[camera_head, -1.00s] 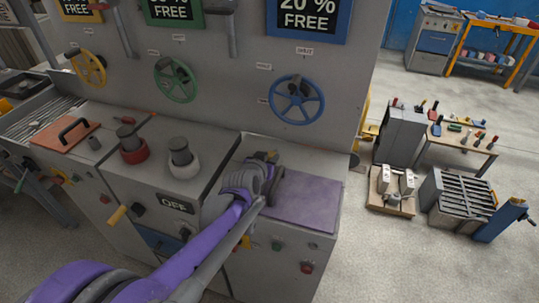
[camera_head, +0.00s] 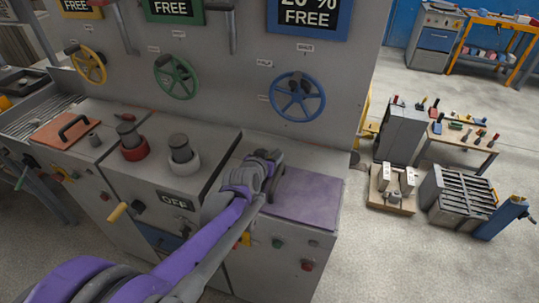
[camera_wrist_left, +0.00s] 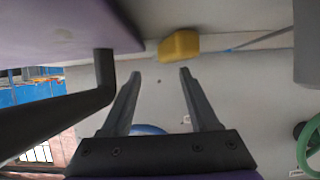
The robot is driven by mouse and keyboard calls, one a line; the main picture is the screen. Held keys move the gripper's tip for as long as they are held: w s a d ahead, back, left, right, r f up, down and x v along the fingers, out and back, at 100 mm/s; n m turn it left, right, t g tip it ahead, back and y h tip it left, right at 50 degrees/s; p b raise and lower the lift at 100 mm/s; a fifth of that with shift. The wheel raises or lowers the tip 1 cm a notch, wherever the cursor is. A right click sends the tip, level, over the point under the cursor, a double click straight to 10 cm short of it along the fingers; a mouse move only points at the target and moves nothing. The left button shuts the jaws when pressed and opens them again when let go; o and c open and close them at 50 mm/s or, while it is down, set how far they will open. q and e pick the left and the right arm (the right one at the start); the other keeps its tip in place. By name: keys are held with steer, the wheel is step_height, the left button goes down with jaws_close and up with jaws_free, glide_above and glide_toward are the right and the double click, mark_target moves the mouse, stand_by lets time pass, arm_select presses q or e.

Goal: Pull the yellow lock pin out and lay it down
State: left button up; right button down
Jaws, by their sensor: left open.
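A yellow block-shaped piece (camera_wrist_left: 180,45), which looks like the head of the lock pin, shows in the left wrist view beside a grey edge. Its shaft cannot be made out. My left gripper (camera_wrist_left: 160,74) is open, with nothing between its fingers. The yellow piece lies beyond the fingertips, nearer the right finger, and appears apart from them. In the head view my left gripper (camera_head: 270,157) is over the cabinet top, at the left back of the purple lid (camera_head: 307,193), and hides the yellow piece. My right gripper is not in view.
A black bent handle (camera_wrist_left: 105,80) stands close to the left finger in the wrist view. Two capped posts, with a red base (camera_head: 134,152) and a white base (camera_head: 184,165), stand left of the gripper. The upright panel with a blue handwheel (camera_head: 297,98) rises behind.

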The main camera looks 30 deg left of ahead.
arm_select(q)
steer(key=p+v, duration=0.1)
steer(key=v, duration=0.9)
steer(key=shift+s+r, duration=0.1)
steer(key=shift+s, duration=0.2)
steer(key=shift+s+d, duration=0.1)
